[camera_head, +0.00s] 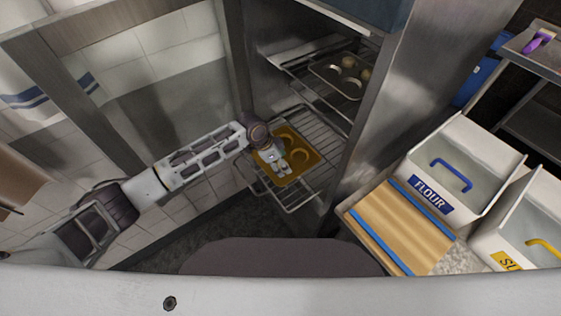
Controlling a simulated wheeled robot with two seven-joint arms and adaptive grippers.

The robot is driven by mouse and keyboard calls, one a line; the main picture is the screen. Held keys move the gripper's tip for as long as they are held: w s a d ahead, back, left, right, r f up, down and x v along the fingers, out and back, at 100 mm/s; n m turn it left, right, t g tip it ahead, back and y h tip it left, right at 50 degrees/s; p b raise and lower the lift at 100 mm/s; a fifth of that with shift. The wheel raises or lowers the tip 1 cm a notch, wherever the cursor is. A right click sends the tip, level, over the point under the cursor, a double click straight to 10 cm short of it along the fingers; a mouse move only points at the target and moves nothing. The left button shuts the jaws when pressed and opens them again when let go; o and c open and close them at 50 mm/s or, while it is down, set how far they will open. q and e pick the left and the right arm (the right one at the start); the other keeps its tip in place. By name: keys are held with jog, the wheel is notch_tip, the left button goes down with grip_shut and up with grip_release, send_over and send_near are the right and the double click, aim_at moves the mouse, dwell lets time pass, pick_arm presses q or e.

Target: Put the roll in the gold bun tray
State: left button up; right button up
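The gold bun tray (312,158) lies on a pulled-out wire rack in the open steel cabinet. Rounded shapes show in it, but they are too small to tell as empty hollows or buns. My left gripper (283,173) reaches from the left and points down over the tray's left part, hiding some of it. Its fingers are small, and I cannot tell whether they are open or hold a roll. Brown rolls (348,62) sit on a dark bun tray (327,74) on a higher rack. My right gripper is not in view.
The lower wire rack (322,133) has bare room beside the gold tray. The cabinet's steel side (385,110) stands right of it. A wooden board with blue edges (400,228), a flour bin (480,150) and another white bin (525,225) are at the right.

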pick_arm(q)
jog(key=shift+o, duration=0.5)
jog(key=shift+r, duration=0.2)
jog(key=b+v, duration=0.1)
jog(key=v, duration=1.1)
jog(key=shift+b, duration=0.4)
jog(key=shift+c, duration=0.3)
dwell(0.5)
